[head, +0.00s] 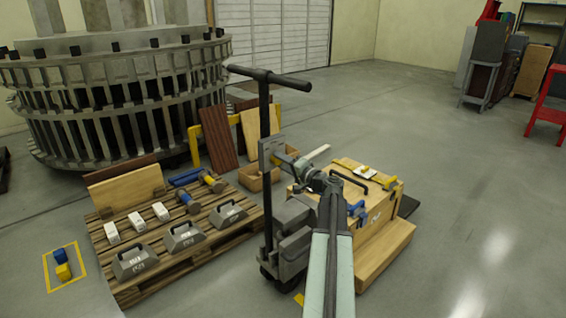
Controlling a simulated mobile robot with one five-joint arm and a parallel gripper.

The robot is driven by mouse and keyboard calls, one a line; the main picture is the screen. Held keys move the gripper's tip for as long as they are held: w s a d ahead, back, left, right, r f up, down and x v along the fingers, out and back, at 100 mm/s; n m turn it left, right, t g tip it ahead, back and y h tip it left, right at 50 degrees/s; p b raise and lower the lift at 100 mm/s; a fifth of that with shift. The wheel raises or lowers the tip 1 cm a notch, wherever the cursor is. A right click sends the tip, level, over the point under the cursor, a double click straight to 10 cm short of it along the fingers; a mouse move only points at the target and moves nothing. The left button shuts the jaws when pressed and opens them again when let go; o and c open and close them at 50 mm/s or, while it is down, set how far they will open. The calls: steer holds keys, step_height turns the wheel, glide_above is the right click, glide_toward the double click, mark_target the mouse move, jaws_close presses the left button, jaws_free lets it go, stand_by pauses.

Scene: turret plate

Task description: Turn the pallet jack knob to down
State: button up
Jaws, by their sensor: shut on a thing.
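The pallet jack (266,200) stands upright in the middle of the head view, with a black T-handle (268,78) on top. A grey plate (268,153) is fixed partway up its mast. My gripper (288,160) is at the right side of this plate, at the end of my arm reaching up from below. It is shut on the knob, which is small and mostly hidden by the jaws, so I cannot tell which way it points.
A wooden pallet (155,285) with weights and tools is left of the jack. A wooden crate (375,232) with tools on top stands close to the right of my arm. A large round metal structure (115,100) is behind.

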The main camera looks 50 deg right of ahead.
steer(key=m, duration=0.5)
stand_by(0.6)
steer(key=o, duration=1.4)
steer(key=shift+c, duration=0.2)
steer(key=s, duration=0.7)
steer(key=shift+s+a, duration=0.25)
steer(key=shift+s, duration=0.15)
steer(key=shift+f, duration=0.1)
